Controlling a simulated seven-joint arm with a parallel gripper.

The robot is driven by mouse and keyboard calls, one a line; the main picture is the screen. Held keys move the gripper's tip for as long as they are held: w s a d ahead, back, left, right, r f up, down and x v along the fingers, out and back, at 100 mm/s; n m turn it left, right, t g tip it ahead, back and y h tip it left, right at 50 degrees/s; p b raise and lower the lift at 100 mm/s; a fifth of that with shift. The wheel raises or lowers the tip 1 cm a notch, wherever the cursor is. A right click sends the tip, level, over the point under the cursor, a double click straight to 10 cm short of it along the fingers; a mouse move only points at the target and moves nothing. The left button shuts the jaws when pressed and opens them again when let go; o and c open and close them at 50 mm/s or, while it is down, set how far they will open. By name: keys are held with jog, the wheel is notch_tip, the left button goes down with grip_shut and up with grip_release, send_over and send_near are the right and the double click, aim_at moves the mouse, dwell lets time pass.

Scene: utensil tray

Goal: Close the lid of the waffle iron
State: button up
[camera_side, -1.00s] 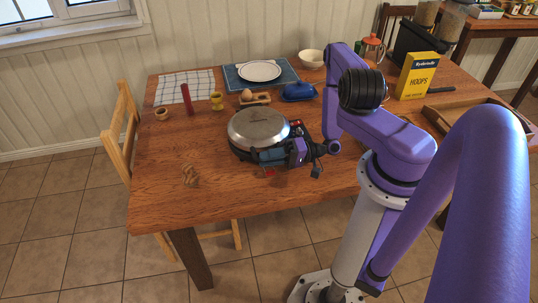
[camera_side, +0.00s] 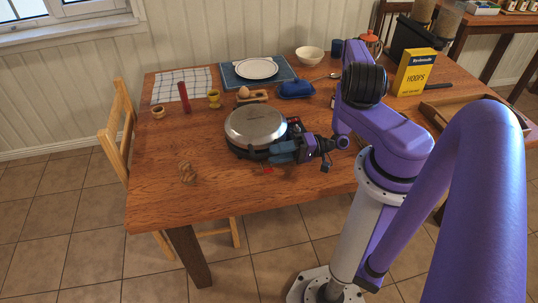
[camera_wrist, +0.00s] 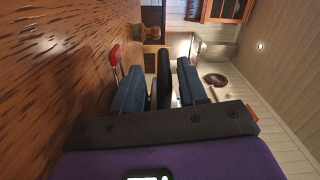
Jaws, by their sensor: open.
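The waffle iron (camera_side: 255,124) sits on the wooden table, with its round silver lid lying roughly level over the dark base. I cannot tell whether a small gap is left at the rim. My gripper (camera_side: 278,153) is at the iron's front right edge, low over the table. In the wrist view my gripper (camera_wrist: 160,85) has its two blue fingers apart, with a dark bar (camera_wrist: 163,72) showing between them, perhaps the iron's handle. Contact with it is not clear. A red tab (camera_wrist: 114,54) shows beside one finger.
Behind the iron are an egg in a wooden holder (camera_side: 252,97), a blue butter dish (camera_side: 297,90) and a plate (camera_side: 257,68). A yellow cereal box (camera_side: 415,73) stands right. The table's front left is clear.

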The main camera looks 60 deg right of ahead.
jog(key=shift+v, duration=1.95)
jog(key=shift+a+g, duration=0.1)
jog(key=shift+g, duration=0.2)
jog(key=g, duration=0.1)
jog(key=a+r+n+g+y, duration=0.1)
jog(key=g+y, duration=0.1)
jog(key=g, duration=0.1)
jog(key=shift+s+a+r+n, duration=0.15)
jog(key=shift+s+n, duration=0.15)
jog(key=shift+s, duration=0.05)
jog(key=g, duration=0.2)
jog(key=r+n+g+y, duration=0.1)
jog(key=shift+s+a+r+n+g, duration=0.2)
jog(key=shift+n+g, duration=0.1)
jog(key=shift+g, duration=0.1)
jog(key=s+a+r+n+g+h, duration=0.1)
jog(key=s+a+r+n+h, duration=0.2)
jog(key=r+n+h, duration=0.2)
jog(key=s+a+r+n+g+h, duration=0.1)
jog(key=s+a+r+n+h, duration=0.3)
jog(key=r, duration=0.5)
jog(key=s+a+r+n+g+h, duration=0.2)
jog(key=s+a+r+n+h, duration=0.1)
jog(key=r+n+h, duration=0.3)
notch_tip(320, 180, up, 2)
jog(key=shift+s+a+r+n+h, duration=0.1)
jog(key=shift+s+a+n+h, duration=0.25)
jog(key=shift+a, duration=0.3)
